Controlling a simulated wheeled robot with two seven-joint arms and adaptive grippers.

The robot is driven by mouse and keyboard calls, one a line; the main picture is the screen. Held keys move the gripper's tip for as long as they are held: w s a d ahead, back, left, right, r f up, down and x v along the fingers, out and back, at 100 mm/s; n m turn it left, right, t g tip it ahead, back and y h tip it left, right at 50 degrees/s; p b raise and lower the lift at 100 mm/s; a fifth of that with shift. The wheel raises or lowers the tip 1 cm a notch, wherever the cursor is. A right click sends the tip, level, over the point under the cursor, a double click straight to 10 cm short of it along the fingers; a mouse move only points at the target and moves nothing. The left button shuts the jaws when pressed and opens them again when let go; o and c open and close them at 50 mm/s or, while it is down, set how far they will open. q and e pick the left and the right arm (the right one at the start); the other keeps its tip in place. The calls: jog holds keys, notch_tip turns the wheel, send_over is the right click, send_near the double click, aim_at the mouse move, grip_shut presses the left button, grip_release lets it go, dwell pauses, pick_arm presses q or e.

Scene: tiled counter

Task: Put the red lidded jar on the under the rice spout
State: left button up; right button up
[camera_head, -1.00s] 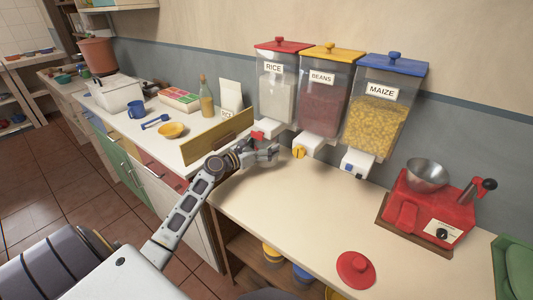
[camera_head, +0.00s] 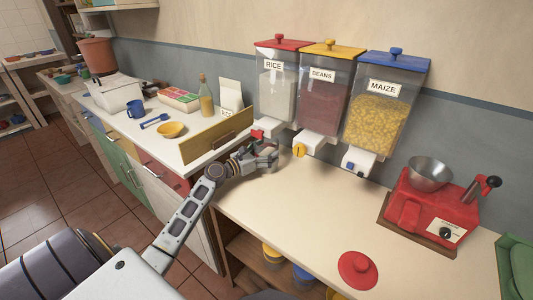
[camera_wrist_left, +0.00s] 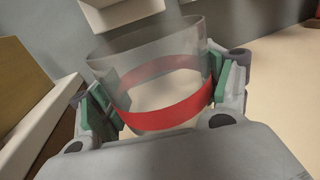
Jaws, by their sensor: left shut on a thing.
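The jar is clear, open at the top, with a red band; it shows in the left wrist view (camera_wrist_left: 160,72) between my fingers. My left gripper (camera_head: 264,158) is shut on it, just above or on the counter, below and near the rice spout (camera_head: 271,126); I cannot tell whether the jar touches the counter. In the head view the gripper mostly hides the jar. The rice dispenser (camera_head: 276,97) has a red lid and a red spout knob. A loose red lid (camera_head: 357,270) lies on the counter's front part. My right gripper is not in view.
The beans dispenser (camera_head: 324,100) and maize dispenser (camera_head: 386,118) hang to the right of the rice. A wooden board (camera_head: 216,136) stands just left of my gripper. A red grinder (camera_head: 436,204) with a metal bowl sits at right. The middle counter is clear.

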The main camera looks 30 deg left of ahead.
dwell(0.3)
pick_arm(q)
jog(key=o, duration=1.3)
jog(key=shift+f, duration=0.1)
jog(key=shift+v, duration=6.05)
